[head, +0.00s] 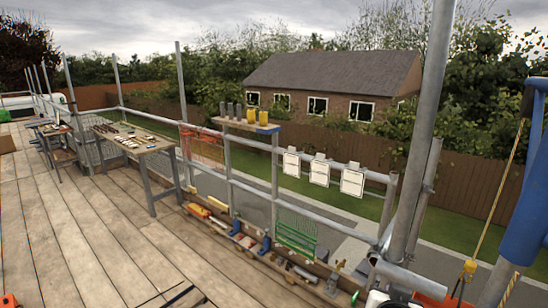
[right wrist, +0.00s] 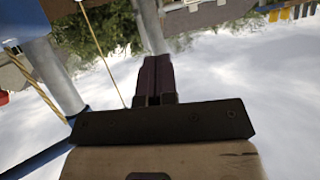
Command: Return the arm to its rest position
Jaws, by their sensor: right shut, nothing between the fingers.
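My right gripper (right wrist: 156,60) shows in the right wrist view, its two dark fingers pressed together with nothing between them. Its black cross plate and tan body fill the lower middle of that view. The right wrist view is upside down, with sky below and trees and roofs at the top. In the head view I cannot clearly make out the right gripper. I do not see my left gripper.
A wooden deck (head: 75,235) lies open at left. A workbench (head: 150,150) and a shelf (head: 245,126) stand along the scaffold rail. Grey scaffold poles (head: 425,130), a blue post (head: 528,200) and a yellow rope (head: 497,190) crowd the right. Tools lie along the deck edge.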

